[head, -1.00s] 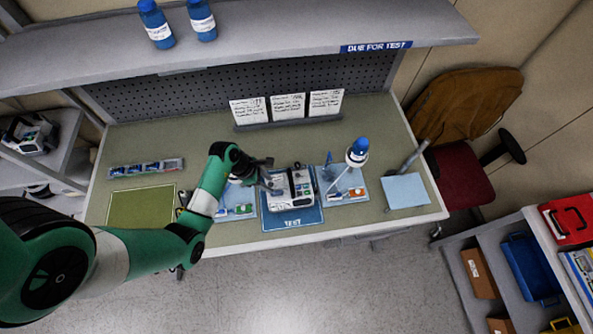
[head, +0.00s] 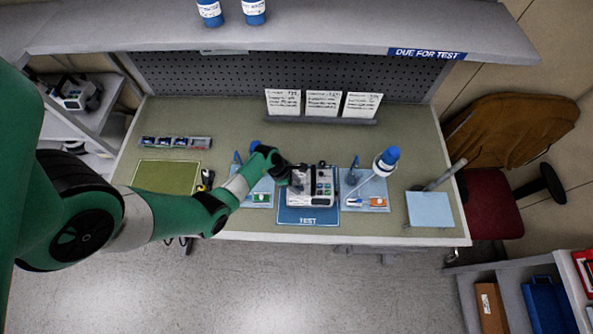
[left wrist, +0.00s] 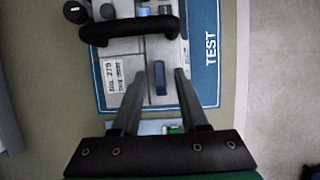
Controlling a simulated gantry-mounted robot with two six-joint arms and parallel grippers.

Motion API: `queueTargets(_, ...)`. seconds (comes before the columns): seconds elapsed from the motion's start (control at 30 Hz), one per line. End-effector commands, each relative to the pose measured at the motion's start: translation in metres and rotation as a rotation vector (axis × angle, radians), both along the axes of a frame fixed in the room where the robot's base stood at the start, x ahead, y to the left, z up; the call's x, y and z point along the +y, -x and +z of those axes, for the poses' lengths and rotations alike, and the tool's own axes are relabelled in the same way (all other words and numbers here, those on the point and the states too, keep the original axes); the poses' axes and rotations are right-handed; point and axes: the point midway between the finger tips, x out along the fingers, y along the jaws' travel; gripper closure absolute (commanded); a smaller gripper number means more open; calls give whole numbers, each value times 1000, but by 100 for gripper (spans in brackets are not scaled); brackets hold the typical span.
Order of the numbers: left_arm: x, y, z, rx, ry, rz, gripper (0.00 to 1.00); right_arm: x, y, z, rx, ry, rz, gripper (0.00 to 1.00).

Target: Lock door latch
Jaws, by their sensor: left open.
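The infusion pump (head: 324,188), a pale box with small coloured buttons, sits on the blue TEST mat (head: 296,217) in the head view. My left gripper (head: 297,181) is over the pump's left part. In the left wrist view the open fingers of my left gripper (left wrist: 159,74) point at the pump's pale face (left wrist: 125,48). A small blue door latch (left wrist: 160,82) shows between the fingers, with a gap on each side. I cannot tell the fingers' height above it. A black handle (left wrist: 130,28) crosses the pump just beyond the fingertips. My right gripper is out of view.
Light blue mats with pole-like items flank the pump; the right mat (head: 376,190) carries a blue-topped bottle (head: 388,158). A green mat (head: 166,176) lies left. Cards (head: 323,102) stand behind. A shelf (head: 330,36) overhangs the back. The desk between cards and pump is mostly clear.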

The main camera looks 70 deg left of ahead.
Motion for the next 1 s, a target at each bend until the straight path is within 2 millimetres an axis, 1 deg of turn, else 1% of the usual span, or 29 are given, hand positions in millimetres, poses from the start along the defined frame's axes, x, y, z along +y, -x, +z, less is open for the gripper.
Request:
queueTargets(0.03,0,-1,-2,0,0,0,56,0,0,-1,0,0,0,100)
queueTargets(0.27,0,-1,-2,-1,-1,0,56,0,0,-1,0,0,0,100)
queueTargets(0.37,0,-1,-2,0,-1,0,72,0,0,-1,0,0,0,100)
queueTargets(0.5,0,-1,-2,0,-1,0,98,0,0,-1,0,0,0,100)
queueTargets(0.53,0,-1,-2,0,-1,0,100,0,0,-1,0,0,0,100)
queueTargets(1.0,0,-1,-2,0,1,-19,100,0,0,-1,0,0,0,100)
